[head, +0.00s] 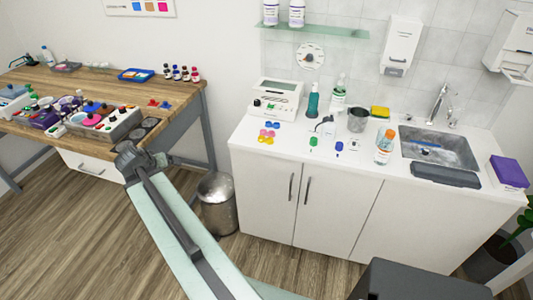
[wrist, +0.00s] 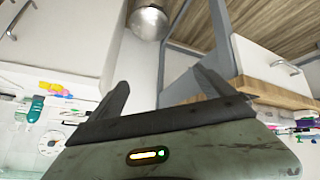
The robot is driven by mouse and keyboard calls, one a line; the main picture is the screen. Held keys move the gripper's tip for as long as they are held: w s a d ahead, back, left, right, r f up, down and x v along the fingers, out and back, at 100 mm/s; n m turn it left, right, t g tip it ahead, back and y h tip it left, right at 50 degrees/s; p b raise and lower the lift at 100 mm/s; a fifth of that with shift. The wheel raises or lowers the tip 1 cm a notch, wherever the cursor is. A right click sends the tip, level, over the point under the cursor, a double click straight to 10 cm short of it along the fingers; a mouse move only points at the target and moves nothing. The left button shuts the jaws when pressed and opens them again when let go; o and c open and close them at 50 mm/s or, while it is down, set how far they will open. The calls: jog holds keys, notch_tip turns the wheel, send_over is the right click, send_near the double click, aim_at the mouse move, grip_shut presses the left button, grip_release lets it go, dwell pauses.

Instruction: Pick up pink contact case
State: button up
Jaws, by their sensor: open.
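The pink contact case (head: 265,132) is a small two-lobed piece lying flat on the white counter (head: 236,140), at its left front. A yellow one (head: 266,140) lies just before it and a blue one (head: 273,125) just behind. My gripper (head: 139,137) is at the end of my arm, by the wooden bench's front corner, well left of the case and apart from it. In the wrist view my gripper (wrist: 161,78) has its two dark fingers spread with nothing between them.
A white device (head: 276,97) stands behind the cases. A metal bin (head: 217,205) stands between counter and the crowded wooden bench (head: 185,93).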

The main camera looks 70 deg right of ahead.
jog(key=s+d+f+m+g+h+b, duration=0.1)
jog(key=s+d+f+m+h+b, duration=0.2)
jog(key=s+d, duration=0.5)
jog(key=s+d+f+m+h+b, duration=0.15)
jog(key=s+d+b, duration=0.35)
jog(key=d, duration=0.7)
jog(key=m+g+h+b, duration=0.1)
jog(key=m+h+b, duration=0.2)
jog(key=b, duration=0.2)
send_near(266, 137)
jog(key=shift+w+d+r+n, duration=0.15)
jog(key=shift+d+r, duration=0.1)
jog(key=shift+d, duration=0.3)
jog(key=shift+w+d+r+n, duration=0.15)
jog(key=shift+d+r, duration=0.15)
jog(key=shift+d, duration=0.25)
jog(key=shift+s+d+r+h, duration=0.1)
jog(key=shift+s+h, duration=0.05)
jog(key=shift+h, duration=0.1)
jog(key=shift+d+f+b, duration=0.25)
jog(key=shift+d+b, duration=0.1)
jog(key=shift+d, duration=1)
jog(key=d, duration=0.2)
jog(key=d+f+b, duration=0.1)
jog(key=d, duration=0.2)
jog(key=shift+f, duration=0.15)
jog(key=shift+a, duration=0.1)
jog(key=c, duration=1.4)
notch_tip(266, 137, up, 10)
jog(key=p, duration=1)
